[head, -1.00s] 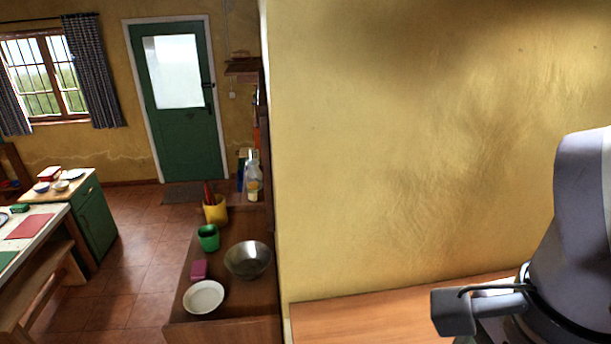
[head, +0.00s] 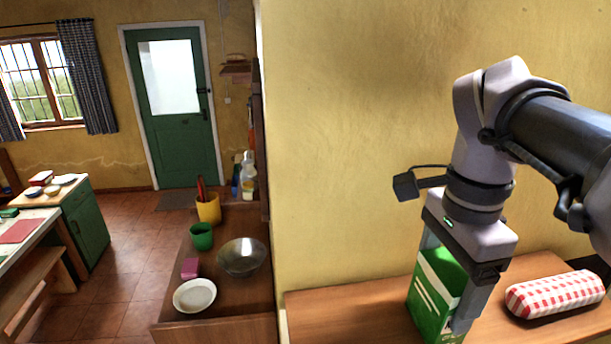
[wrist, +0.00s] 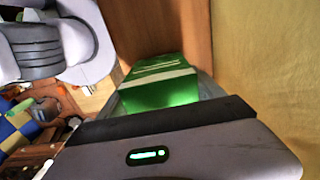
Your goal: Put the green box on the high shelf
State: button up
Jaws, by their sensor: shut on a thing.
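The green box (head: 437,296), with white markings on its side, is upright between the fingers of my gripper (head: 452,290) in the head view. My gripper points down and is shut on the box near its top. The box is at the wooden counter by the yellow wall; I cannot tell whether its bottom touches the counter. In the wrist view the green box (wrist: 160,92) shows just beyond the gripper body, with a wooden surface behind it. A small wooden shelf (head: 236,68) is on the far wall beside the green door; I cannot tell if it is the high shelf.
A red-checked bundle (head: 555,294) lies on the wooden counter (head: 330,314), right of the box. On the lower-left counter stand a white bowl (head: 194,296), a metal bowl (head: 241,257), a green cup (head: 201,236) and a yellow container (head: 208,208). The yellow wall (head: 350,150) rises behind.

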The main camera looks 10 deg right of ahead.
jog(key=shift+f, duration=0.15)
jog(key=o, duration=1.4)
notch_tip(320, 180, up, 12)
jog(key=p, duration=0.3)
jog(key=shift+r, duration=0.25)
